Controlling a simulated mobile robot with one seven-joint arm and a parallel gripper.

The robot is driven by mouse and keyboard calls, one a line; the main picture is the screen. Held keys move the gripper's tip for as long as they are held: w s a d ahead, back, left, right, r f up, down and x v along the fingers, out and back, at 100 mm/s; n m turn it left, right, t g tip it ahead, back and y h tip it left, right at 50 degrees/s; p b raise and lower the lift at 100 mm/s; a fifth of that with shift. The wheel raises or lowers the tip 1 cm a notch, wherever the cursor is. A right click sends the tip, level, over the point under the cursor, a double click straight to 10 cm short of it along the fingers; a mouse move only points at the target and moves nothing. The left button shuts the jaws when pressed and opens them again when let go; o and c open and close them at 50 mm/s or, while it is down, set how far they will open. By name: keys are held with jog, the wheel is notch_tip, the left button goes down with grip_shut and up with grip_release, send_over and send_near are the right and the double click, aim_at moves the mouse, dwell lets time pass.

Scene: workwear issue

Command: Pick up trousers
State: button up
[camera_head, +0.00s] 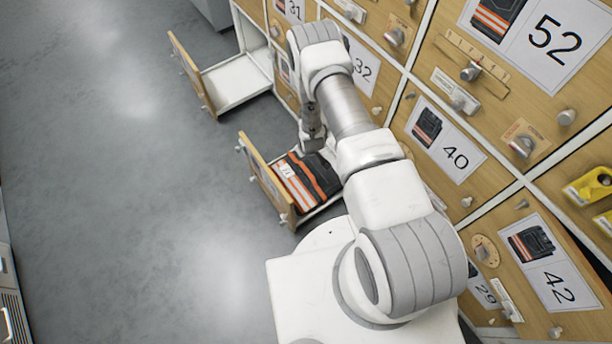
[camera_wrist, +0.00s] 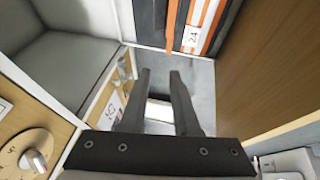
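The folded trousers (camera_head: 299,184), black and orange with pale stripes and a small white tag, lie in a low open drawer (camera_head: 262,178). In the wrist view the trousers (camera_wrist: 208,22) show at the top edge, partly cut off, with a tag that seems to read 24. My gripper (camera_head: 313,143) is over the rear part of the drawer in the head view. In the wrist view my gripper (camera_wrist: 160,72) has its two dark fingers apart with nothing between them. The fingers appear short of the trousers, not touching them. My arm hides part of the drawer's rear.
A second open drawer (camera_head: 235,82), white inside and apparently empty, stands farther back. A yellow item (camera_head: 590,186) is at the right edge. Grey floor (camera_head: 120,200) is clear on the left.

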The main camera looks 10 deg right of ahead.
send_near(305, 168)
jog(key=b+x, duration=0.5)
jog(key=shift+s+f, duration=0.2)
jog(key=shift+f, duration=0.1)
jog(key=b+x, duration=0.4)
jog(key=x, duration=0.1)
jog(key=shift+d+f, duration=0.1)
grip_shut()
jog(key=shift+w, duration=0.1)
dwell(1.2)
